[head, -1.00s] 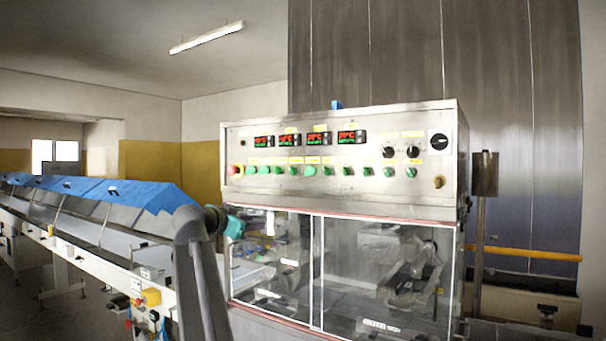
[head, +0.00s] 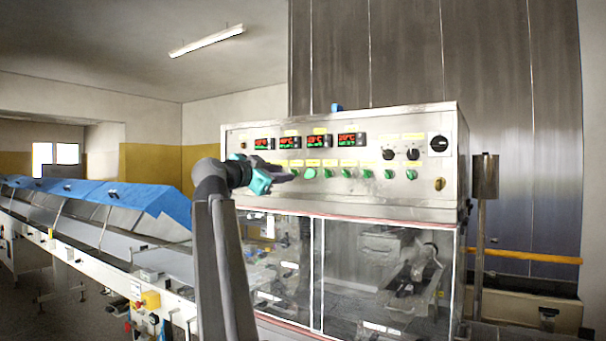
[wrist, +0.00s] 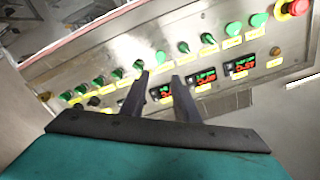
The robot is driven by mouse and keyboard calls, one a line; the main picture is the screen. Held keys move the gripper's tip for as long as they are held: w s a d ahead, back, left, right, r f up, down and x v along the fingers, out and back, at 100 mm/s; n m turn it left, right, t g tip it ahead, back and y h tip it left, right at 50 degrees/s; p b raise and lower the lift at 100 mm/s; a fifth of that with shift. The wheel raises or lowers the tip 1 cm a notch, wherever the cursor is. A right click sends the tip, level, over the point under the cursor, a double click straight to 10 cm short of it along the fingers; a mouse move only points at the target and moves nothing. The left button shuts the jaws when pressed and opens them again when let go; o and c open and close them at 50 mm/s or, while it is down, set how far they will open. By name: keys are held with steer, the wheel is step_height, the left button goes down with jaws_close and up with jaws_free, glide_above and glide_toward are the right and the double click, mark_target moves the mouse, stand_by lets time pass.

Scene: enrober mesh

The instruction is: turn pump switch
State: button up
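The control panel (head: 240,140) of the steel cabinet carries a row of green switches and buttons (head: 347,173) with yellow labels too small to read. I cannot tell which one is the pump switch. My gripper (head: 292,176) is raised in front of the left part of this row and covers several of its controls. In the wrist view the two dark fingers (wrist: 160,80) stand apart with nothing between them. The same row shows upside down there, with a green switch (wrist: 208,39) right of the fingers. No contact with the panel is visible.
Red-green displays (head: 347,140) sit above the row, with black knobs (head: 413,154) and a black rotary switch (head: 439,144) at right. A red button (wrist: 295,7) is at the wrist view's upper right. Clear cabinet doors (head: 350,270) lie below; a blue-covered conveyor (head: 130,195) runs left.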

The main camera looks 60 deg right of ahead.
mark_target(308, 172)
steer(key=d+p, duration=0.3)
steer(key=d, duration=1)
steer(key=shift+d, duration=0.3)
